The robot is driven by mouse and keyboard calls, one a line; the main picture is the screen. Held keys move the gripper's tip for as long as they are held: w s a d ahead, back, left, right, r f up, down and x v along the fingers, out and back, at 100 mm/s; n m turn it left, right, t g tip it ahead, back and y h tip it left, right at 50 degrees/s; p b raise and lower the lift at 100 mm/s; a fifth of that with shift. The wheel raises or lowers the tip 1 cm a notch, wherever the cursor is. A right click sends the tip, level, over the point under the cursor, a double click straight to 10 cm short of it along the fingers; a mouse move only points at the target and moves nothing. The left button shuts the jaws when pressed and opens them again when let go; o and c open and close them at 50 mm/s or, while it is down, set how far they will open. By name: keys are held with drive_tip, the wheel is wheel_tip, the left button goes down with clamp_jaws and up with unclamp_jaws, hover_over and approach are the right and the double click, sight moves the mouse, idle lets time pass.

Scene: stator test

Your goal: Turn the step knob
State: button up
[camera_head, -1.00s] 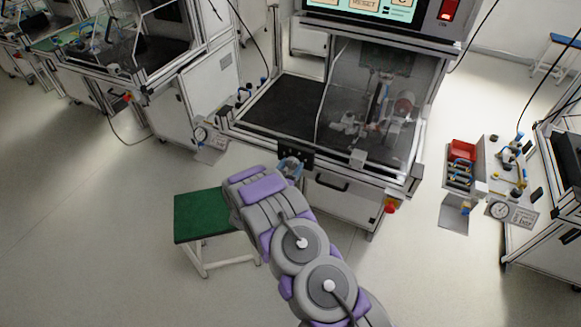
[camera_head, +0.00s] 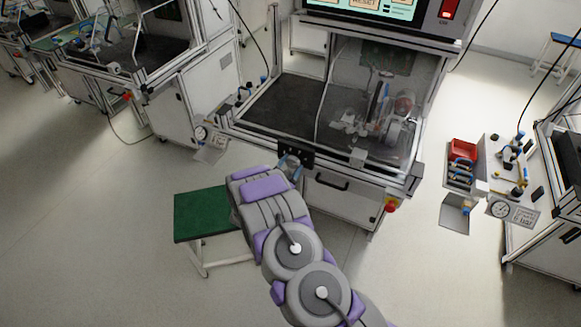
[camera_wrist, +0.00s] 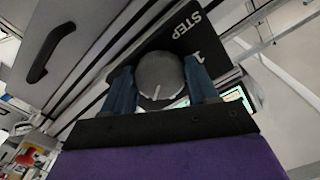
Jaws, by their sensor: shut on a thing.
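The step knob (camera_wrist: 160,72) is a round grey knob with a short white mark, in the middle of the wrist view. It sits on a black plate (camera_wrist: 203,55) that reads STEP, with a partly visible 1. My gripper (camera_wrist: 160,82) has its two blue fingers on either side of the knob and is shut on it. In the head view, my gripper (camera_head: 288,166) is at the black plate (camera_head: 299,152) on the front edge of the test station. The knob is hidden there.
The station (camera_head: 270,110) has a clear cover over its right side and a lit screen above. A black drawer handle (camera_head: 331,181) and a red button (camera_head: 391,207) are on its front. A green-topped stool (camera_head: 200,214) stands left of my arm.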

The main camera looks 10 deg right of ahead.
drive_tip(key=shift+a+f+m+b, duration=0.1)
drive_tip(key=shift+m+b, duration=0.4)
drive_tip(key=shift+m, duration=0.5)
drive_tip(key=o, duration=1.1)
drive_tip(key=shift+c, duration=0.2)
drive_tip(key=p+v, duration=0.2)
drive_tip(key=v, duration=1.5)
drive_tip(key=shift+a+p, duration=0.15)
drive_tip(key=shift+p, duration=0.15)
